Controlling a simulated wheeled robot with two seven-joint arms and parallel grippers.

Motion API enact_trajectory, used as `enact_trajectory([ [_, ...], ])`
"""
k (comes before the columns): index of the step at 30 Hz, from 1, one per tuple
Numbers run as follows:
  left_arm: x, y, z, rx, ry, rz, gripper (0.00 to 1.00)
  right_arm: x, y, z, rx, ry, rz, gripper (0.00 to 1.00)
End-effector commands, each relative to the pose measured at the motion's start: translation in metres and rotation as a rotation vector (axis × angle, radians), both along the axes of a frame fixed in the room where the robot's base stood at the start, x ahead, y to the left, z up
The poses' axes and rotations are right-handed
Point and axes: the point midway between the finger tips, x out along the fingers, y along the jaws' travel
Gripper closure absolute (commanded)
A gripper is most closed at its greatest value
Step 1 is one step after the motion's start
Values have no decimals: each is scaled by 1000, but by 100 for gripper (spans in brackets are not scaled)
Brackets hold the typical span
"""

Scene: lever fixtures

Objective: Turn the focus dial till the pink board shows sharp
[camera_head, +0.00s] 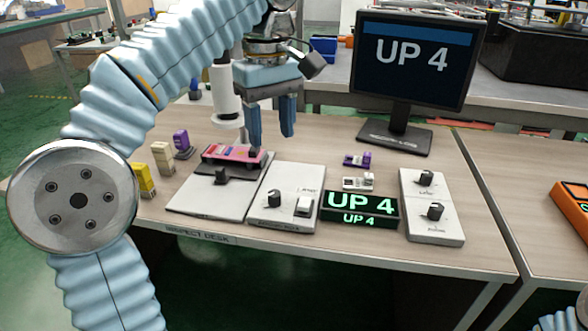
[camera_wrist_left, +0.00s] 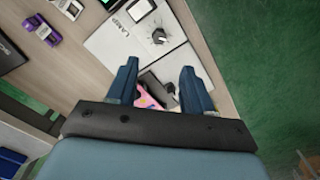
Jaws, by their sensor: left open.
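The pink board (camera_head: 232,157) lies at the back of a white plate (camera_head: 205,197) on the desk; part of it shows between my fingers in the left wrist view (camera_wrist_left: 147,98). My left gripper (camera_head: 271,140) is open and empty, above and just right of the board's right end. A white panel (camera_head: 432,232) at the right carries two black dials, an upper one (camera_head: 427,177) and a lower one (camera_head: 436,212). Their labels are too small to read, so I cannot tell which is focus. The monitor (camera_head: 415,60) shows "UP 4" and no board picture. My right gripper is out of view.
A white box (camera_head: 270,220) marked LAMP in the left wrist view has a black knob (camera_head: 274,198) and a white switch (camera_head: 304,206). A green-lit display (camera_head: 358,210) reads "UP 4". Small purple (camera_head: 358,160) and white (camera_head: 358,182) parts lie behind it. Yellow blocks (camera_head: 145,181) stand left.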

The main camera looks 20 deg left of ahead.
Motion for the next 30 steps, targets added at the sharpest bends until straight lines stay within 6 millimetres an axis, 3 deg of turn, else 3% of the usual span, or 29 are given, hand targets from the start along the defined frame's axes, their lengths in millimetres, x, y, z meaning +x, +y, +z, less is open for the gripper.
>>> enact_trajectory([
  [5,-5,2,-5,3,2,14,49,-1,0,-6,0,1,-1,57],
  [21,-5,2,-116,3,3,13,49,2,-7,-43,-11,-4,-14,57],
  [30,-5,2,-134,2,0,13,49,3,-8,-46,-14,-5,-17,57],
])
